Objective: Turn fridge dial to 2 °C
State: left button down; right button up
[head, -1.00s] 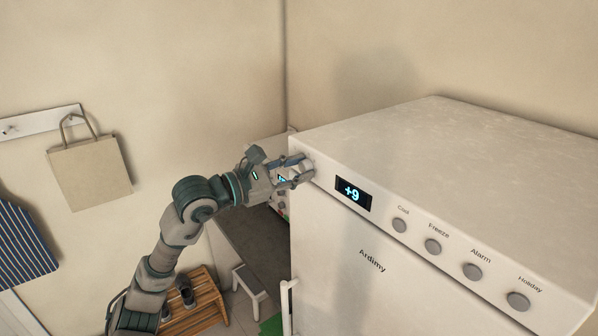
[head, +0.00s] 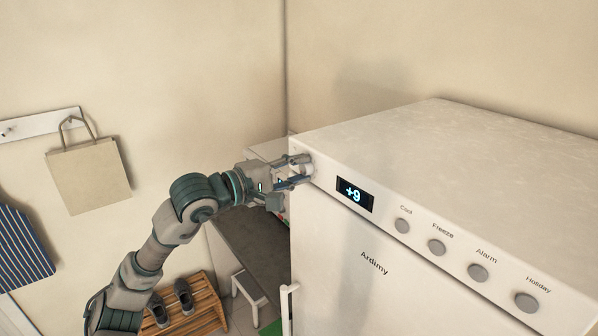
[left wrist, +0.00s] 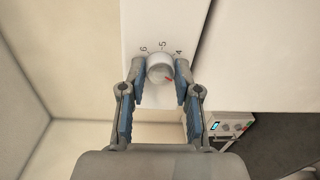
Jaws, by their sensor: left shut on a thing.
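The white fridge (head: 330,250) has a display (head: 354,194) on its front panel that reads +9. The round dial (head: 306,170) is at the panel's left end, partly covered by my left gripper (head: 302,171). In the left wrist view the pale dial (left wrist: 159,67) sits between the two blue-padded fingers of my left gripper (left wrist: 160,84), which is shut on it. My right gripper is not in view.
A row of grey buttons, from Cool (head: 403,226) to Holiday (head: 527,302), runs along the panel. A dark counter (head: 250,240) lies left of the fridge. A wooden rack (head: 190,308) with shoes stands on the floor. A bag (head: 88,176) hangs on the wall.

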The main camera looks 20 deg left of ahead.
pick_arm(q)
jog(key=shift+d+f+m, duration=0.1)
jog(key=shift+f+m, duration=0.1)
jog(key=shift+m, duration=0.55)
jog(key=shift+d+f+m, duration=0.1)
jog(key=shift+f+m, duration=0.1)
jog(key=shift+m, duration=0.55)
jog(key=shift+a, duration=0.1)
jog(key=c, duration=0.9)
grip_release()
jog(key=shift+o, duration=0.4)
jog(key=shift+s+a+r, duration=0.1)
jog(key=shift+a, duration=0.05)
jog(key=shift+a+r, duration=0.15)
jog(key=shift+a, duration=0.05)
jog(key=v, duration=1.2)
jog(key=shift+d, duration=0.2)
